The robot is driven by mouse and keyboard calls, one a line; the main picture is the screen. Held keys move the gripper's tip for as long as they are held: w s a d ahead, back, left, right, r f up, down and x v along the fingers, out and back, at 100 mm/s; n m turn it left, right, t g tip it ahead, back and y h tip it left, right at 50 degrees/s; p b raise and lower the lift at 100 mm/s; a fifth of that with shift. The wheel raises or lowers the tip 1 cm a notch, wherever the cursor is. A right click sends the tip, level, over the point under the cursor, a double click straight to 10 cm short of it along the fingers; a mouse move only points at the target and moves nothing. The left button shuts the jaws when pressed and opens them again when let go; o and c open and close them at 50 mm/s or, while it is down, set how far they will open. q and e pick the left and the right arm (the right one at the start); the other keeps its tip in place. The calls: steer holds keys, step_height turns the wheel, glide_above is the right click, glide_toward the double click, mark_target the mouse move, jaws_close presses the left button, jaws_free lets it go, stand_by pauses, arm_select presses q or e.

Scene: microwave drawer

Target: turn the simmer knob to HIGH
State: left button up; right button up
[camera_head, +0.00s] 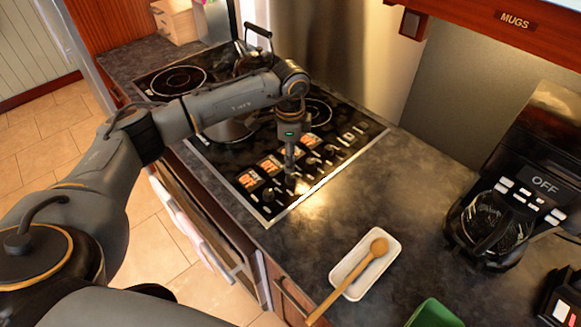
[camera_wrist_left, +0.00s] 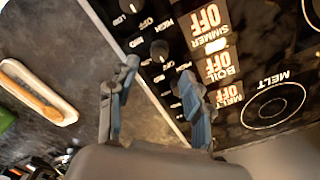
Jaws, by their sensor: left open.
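The simmer knob, a small dark knob (camera_wrist_left: 158,50), shows in the left wrist view in line with the orange display reading SIMMER OFF (camera_wrist_left: 210,18). Labels around it include OFF and HIGH. My left gripper (camera_head: 290,184) points down over the knob row in the head view and covers that knob. In the left wrist view the fingers of my left gripper (camera_wrist_left: 158,70) are spread, with the knob between their tips in the picture. I cannot tell whether they touch it or which way its pointer faces. My right gripper is not in view.
The black cooktop (camera_head: 222,160) has a neighbouring knob (camera_head: 268,195) close on the front side and several behind. A white tray (camera_head: 352,290) with a wooden spoon (camera_head: 352,276) lies on the counter. A coffee maker (camera_head: 500,205) reading OFF stands right. Counter between is clear.

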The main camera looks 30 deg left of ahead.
mark_target(290, 175)
arm_select(q)
step_height(290, 175, down, 6)
steer(key=shift+f+p, duration=0.25)
steer(key=shift+p, duration=0.45)
jaws_close()
